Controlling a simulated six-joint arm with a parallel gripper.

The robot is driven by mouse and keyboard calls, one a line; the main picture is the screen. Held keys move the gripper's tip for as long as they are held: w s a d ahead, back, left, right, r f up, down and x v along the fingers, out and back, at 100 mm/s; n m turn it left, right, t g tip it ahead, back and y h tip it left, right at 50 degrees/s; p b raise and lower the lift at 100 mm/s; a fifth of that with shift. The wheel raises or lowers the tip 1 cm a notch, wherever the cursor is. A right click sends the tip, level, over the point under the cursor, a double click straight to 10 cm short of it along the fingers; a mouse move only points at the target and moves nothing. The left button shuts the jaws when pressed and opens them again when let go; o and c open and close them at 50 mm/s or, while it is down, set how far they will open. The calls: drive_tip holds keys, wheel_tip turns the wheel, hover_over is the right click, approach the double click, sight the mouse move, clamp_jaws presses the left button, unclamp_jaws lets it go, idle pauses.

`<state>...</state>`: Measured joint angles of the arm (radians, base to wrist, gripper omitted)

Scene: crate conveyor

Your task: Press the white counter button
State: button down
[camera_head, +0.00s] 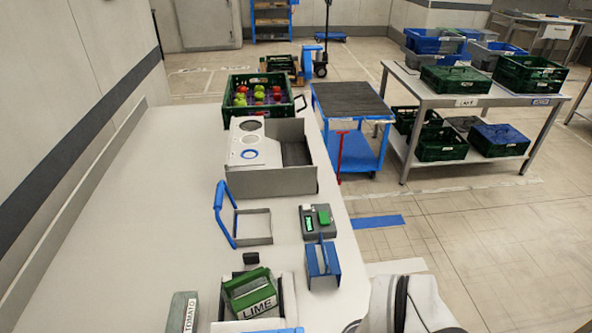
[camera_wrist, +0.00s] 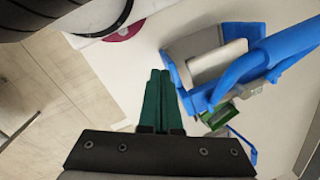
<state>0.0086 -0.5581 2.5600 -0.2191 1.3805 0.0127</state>
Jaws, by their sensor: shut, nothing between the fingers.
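The grey counter box (camera_head: 314,222) stands on the white bench near its right edge, with a lit green display and a green block on top. I cannot make out a white button on it at this size. In the wrist view a small green-framed part (camera_wrist: 218,115) shows behind a blue bar, partly hidden; I cannot tell whether it belongs to the counter. My gripper (camera_wrist: 160,73) has its dark green fingers together with nothing between them. It is left of the blue fixture (camera_wrist: 205,75), and I cannot tell whether they touch. The fingers are not visible in the head view.
The blue fixture (camera_head: 322,262) stands just in front of the counter. A grey frame with a blue handle (camera_head: 220,210) lies to the left. A green crate labelled LIME (camera_head: 250,292) and a TOMATO box (camera_head: 182,312) are in front. The bench's left side is clear.

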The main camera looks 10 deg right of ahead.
idle(0.8)
drive_tip(key=m+t, duration=0.2)
drive_tip(key=t, duration=0.7)
hover_over(306, 209)
wheel_tip(306, 209, down, 7)
drive_tip(key=shift+h, duration=0.4)
drive_tip(key=shift+f, duration=0.1)
drive_tip(key=shift+f, duration=4.35)
drive_tip(key=shift+f, duration=0.4)
